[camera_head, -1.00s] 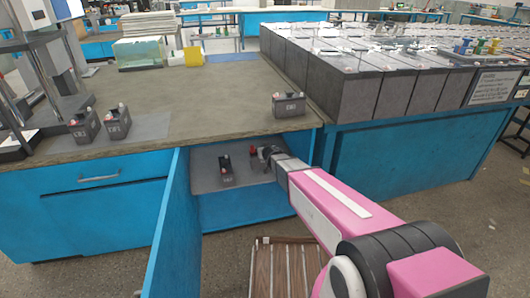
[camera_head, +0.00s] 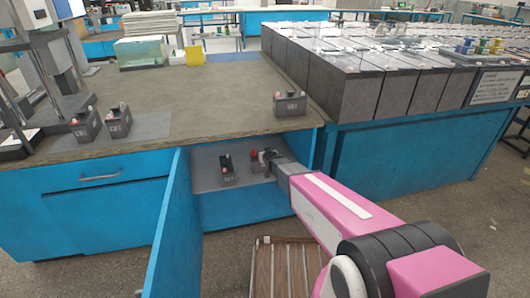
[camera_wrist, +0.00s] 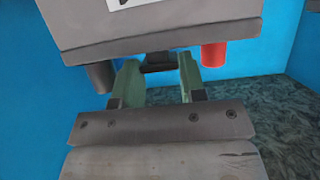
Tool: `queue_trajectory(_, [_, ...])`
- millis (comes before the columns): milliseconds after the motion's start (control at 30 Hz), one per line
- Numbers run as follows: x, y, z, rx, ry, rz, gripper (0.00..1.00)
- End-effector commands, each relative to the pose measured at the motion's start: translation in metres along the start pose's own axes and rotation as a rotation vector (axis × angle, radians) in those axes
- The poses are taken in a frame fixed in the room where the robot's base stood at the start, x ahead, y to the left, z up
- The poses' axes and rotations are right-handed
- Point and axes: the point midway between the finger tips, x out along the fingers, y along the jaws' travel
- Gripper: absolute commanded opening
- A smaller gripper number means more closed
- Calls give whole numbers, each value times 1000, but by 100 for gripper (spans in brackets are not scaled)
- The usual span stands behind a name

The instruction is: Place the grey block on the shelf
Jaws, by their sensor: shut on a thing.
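The grey block (camera_wrist: 160,22), battery-shaped with a white label, one red and one dark terminal, fills the top of the wrist view. My gripper (camera_wrist: 158,66) is shut on its small dark handle between the terminals. In the head view my gripper (camera_head: 268,157) reaches into the open blue cupboard. The held block (camera_head: 257,167) is mostly hidden there by my gripper; its red terminal shows. It is over the grey shelf (camera_head: 207,158) inside; I cannot tell if it touches. Another grey block (camera_head: 227,171) stands on that shelf to the left.
The cupboard's open blue door (camera_head: 168,230) stands on the left of the opening. More grey blocks stand on the worktop, one (camera_head: 289,103) above the cupboard and two (camera_head: 118,122) at left. Large batteries (camera_head: 350,85) fill the bench at right. A slatted wooden pallet (camera_head: 285,268) lies below.

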Motion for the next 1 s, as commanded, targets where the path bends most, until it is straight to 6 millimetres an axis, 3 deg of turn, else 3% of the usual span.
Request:
queue_trajectory(533, [2,0,3,0,6,-2,0])
queue_trajectory(567, [2,0,5,0,1,0,48])
queue_trajectory(600, [2,0,5,0,1,0,61])
queue_trajectory(1000, [1,0,2,0,1,0,63])
